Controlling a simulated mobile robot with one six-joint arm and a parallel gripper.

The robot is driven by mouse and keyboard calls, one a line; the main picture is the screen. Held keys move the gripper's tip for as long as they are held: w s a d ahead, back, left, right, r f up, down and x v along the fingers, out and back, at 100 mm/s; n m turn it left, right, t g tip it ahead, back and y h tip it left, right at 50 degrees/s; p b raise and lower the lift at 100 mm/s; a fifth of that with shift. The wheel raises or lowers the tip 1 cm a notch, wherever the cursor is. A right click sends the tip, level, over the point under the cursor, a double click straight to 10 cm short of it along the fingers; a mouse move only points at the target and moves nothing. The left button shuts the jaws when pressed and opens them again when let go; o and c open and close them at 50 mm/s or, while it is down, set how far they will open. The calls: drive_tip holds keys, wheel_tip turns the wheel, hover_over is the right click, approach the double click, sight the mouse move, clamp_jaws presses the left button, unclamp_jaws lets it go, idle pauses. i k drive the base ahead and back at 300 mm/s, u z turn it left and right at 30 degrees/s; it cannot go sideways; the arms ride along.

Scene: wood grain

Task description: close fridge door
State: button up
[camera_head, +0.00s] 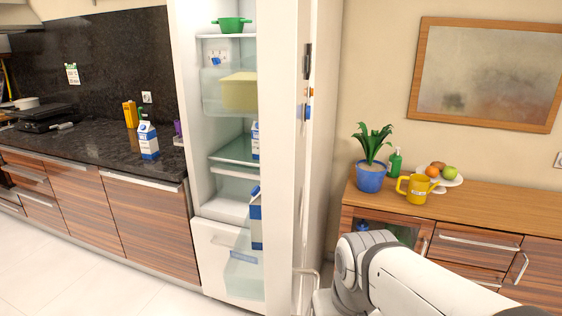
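The tall white fridge (180,150) stands open at the centre. Its door (283,150) swings out toward me and shows nearly edge-on, right of the shelves. Blue-and-white cartons (256,222) sit in the door's inner side. A thin metal handle (305,272) shows low on the door's outer side. My arm reaches in from the lower right, its wrist close to the handle. A pale part of my gripper (321,302) shows at the bottom edge. Its fingers are not clear, and I cannot tell whether it touches the handle.
Inside the fridge are a green pot (231,24) and a yellowish box (239,91). A dark counter (100,150) with a milk carton (148,140) lies left. The tiled floor at left is clear.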

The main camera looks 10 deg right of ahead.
sight(285, 54)
drive_tip(key=z, duration=1.35)
drive_tip(key=i, duration=0.65)
drive_tip(key=u, duration=1.95)
